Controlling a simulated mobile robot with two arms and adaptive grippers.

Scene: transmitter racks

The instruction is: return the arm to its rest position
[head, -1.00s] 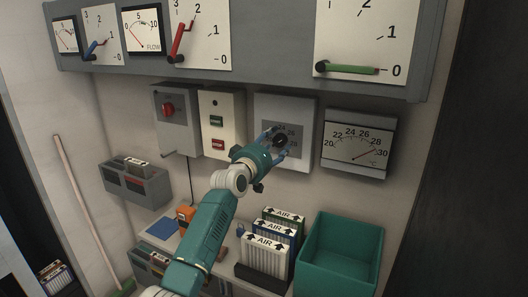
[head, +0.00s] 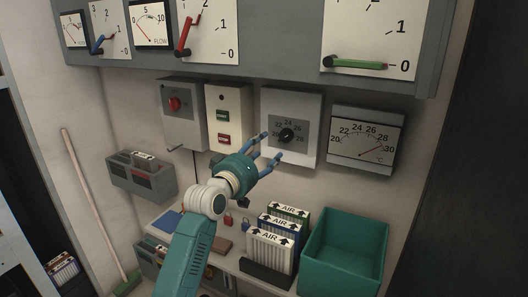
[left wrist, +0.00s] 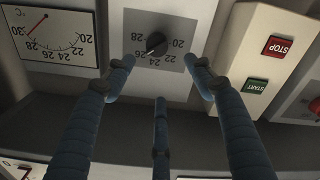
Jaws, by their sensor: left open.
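My left arm comes in from the bottom of the head view. Its left gripper (head: 271,147) is open and empty, with its blue fingers spread, in front of and a little below the thermostat dial (head: 287,135). The dial is a black knob on a grey square scale on a pale wall box. In the left wrist view the dial (left wrist: 156,42) shows upside down beyond the finger tips, and the fingers (left wrist: 163,80) stand apart from it with nothing between them. My right gripper is not seen.
A start/stop box (head: 223,118) and a red-knob switch box (head: 184,112) hang left of the dial, a thermometer (head: 362,141) right. Below stand AIR filters (head: 271,248) and a teal bin (head: 342,253). A gauge panel (head: 279,58) overhangs above. A broom (head: 92,205) leans at left.

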